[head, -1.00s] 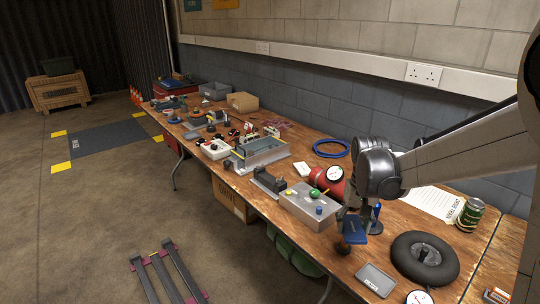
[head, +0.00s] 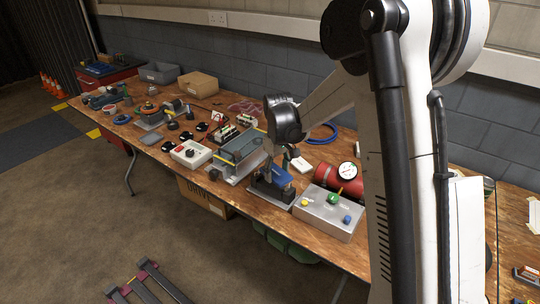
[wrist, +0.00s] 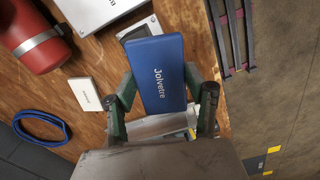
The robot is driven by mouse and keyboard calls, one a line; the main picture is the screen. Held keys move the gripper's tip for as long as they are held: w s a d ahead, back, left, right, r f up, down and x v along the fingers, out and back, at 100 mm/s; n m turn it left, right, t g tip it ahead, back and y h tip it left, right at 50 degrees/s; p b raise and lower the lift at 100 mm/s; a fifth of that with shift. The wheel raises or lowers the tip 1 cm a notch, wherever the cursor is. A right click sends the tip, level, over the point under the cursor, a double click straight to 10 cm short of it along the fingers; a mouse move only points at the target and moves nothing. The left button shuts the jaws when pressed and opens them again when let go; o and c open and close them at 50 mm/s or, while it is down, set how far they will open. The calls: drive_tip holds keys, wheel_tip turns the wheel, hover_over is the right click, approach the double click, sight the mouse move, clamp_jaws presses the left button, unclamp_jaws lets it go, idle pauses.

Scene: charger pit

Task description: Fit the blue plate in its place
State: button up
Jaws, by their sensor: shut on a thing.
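The blue plate (wrist: 158,65), with white lettering, is held between the green fingers of my gripper (wrist: 160,84) in the wrist view. In the head view the blue plate (head: 282,178) is small and partly hidden by my gripper (head: 275,168). It is at a dark block-like stand (head: 262,190) on a grey base, left of the grey button box. A pale corner of that base (wrist: 137,29) shows past the plate in the wrist view. The plate covers most of the stand there, so I cannot tell whether it touches or sits in it.
The grey button box (head: 322,222) stands close on the right, with a red cylinder and gauge (head: 335,178) behind it. A blue ring (head: 322,134) lies near the wall. The table's front edge is close.

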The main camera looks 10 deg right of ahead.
sight(274, 165)
drive_tip(key=w+n+p, duration=0.1)
drive_tip(key=w+n, duration=0.1)
drive_tip(key=w, duration=0.1)
drive_tip(key=shift+p, duration=0.3)
drive_tip(key=shift+w+d+f+n+p, duration=0.1)
drive_tip(key=shift+w+f+n+p, duration=0.2)
drive_tip(key=shift+w+f+n, duration=0.25)
drive_tip(key=shift+f+b, duration=0.85)
drive_tip(key=shift+f, duration=1.35)
drive_tip(key=shift+f+b, duration=1.2)
drive_tip(key=shift+b, duration=0.05)
drive_tip(key=o, duration=1.3)
wheel_tip(274, 165, up, 12)
